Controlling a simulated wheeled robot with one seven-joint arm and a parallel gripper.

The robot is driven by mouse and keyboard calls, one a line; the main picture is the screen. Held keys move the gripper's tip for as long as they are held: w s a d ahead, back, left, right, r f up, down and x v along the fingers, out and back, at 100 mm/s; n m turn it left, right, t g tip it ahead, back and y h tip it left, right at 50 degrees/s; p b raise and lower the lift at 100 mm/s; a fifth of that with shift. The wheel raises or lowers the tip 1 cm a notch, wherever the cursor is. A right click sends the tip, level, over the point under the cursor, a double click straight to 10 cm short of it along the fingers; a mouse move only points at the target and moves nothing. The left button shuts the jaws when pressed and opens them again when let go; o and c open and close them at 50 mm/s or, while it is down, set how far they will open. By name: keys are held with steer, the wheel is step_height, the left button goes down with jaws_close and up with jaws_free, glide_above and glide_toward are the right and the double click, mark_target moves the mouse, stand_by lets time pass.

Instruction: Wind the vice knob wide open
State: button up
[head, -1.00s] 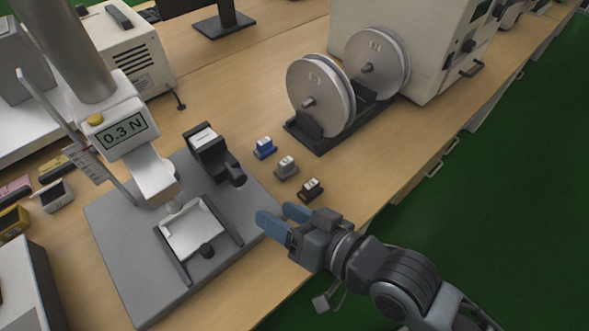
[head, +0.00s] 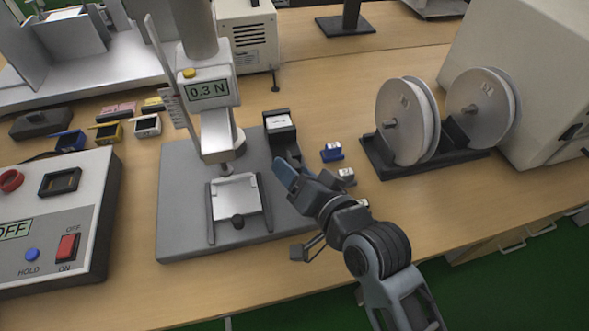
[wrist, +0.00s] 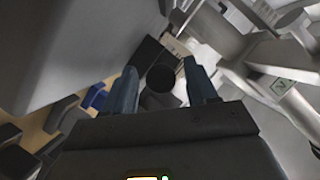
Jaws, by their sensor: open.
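The force stand's grey base (head: 185,175) bears a black clamp block (head: 280,128) at its back right, with a white labelled piece on top. A round black knob (wrist: 160,77) shows in the wrist view between my two blue fingertips, beside that dark block. My gripper (head: 284,167) is open, its fingers pointing at the knob with space on both sides; I cannot tell whether the tips reach around it. In the head view my fingers largely hide this knob. A white plate (head: 236,196) between dark rails, with another small black knob (head: 237,221), sits at the base's front.
The force gauge (head: 208,92) reads 0.3 N above the plate. A blue connector (head: 332,152) and a grey one (head: 346,175) stand just right of my gripper. Spools (head: 403,120) are farther right. A control box (head: 55,215) is at left. The front table strip is clear.

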steer(key=shift+w+a+f, duration=0.1)
steer(key=shift+w+a, duration=0.15)
steer(key=shift+w, duration=0.05)
steer(key=shift+c, duration=0.2)
steer(key=c, duration=1)
steer(key=shift+o, duration=0.2)
steer(key=shift+p, duration=0.4)
